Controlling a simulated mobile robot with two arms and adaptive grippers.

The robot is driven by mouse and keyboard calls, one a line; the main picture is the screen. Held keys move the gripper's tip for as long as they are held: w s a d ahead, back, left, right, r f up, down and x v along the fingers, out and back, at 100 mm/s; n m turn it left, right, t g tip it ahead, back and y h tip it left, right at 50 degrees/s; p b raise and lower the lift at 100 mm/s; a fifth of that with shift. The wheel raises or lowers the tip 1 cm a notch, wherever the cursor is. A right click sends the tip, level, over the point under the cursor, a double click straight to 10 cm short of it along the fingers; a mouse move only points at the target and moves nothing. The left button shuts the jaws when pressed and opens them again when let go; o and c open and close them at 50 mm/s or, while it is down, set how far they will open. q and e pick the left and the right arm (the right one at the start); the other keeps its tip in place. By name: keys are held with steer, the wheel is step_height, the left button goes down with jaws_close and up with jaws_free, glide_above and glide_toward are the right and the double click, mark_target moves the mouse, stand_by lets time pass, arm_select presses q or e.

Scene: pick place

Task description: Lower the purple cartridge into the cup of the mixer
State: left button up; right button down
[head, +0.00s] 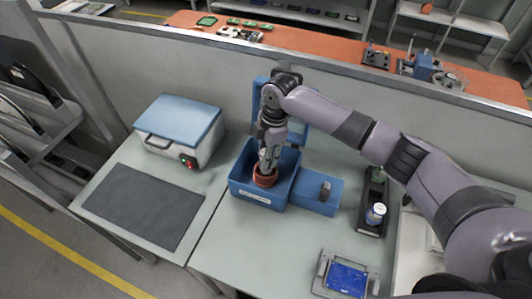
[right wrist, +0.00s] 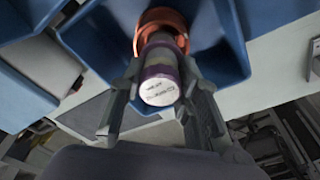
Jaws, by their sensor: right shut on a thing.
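The mixer is blue, with an open box-like basin (head: 247,192), an upright column behind and a low side block (head: 318,193) bearing a grey knob. Its orange-red cup (head: 265,180) stands inside the basin; its rim shows in the right wrist view (right wrist: 144,22). My right gripper (head: 268,166) points down over the cup. It is shut on the purple cartridge (right wrist: 158,72), which shows a white printed end toward the wrist camera. The cartridge's far end lies within the cup's rim in that view; how deep it sits is hidden. My left gripper is out of view.
A white box with a blue lid (head: 182,122) and a dark mat (head: 145,205) are left of the mixer. A black rack with a white-capped bottle (head: 375,213) is to the right. A blue-faced plate (head: 346,277) lies in front. A partition stands behind.

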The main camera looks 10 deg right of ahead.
steer(key=shift+f+b, duration=0.35)
steer(key=shift+f, duration=0.6)
stand_by(0.5)
steer(key=c, duration=1.1)
jaws_free()
steer(key=c, duration=0.4)
steer(key=shift+r, duration=0.1)
step_height(320, 180, up, 7)
steer(key=p, duration=0.7)
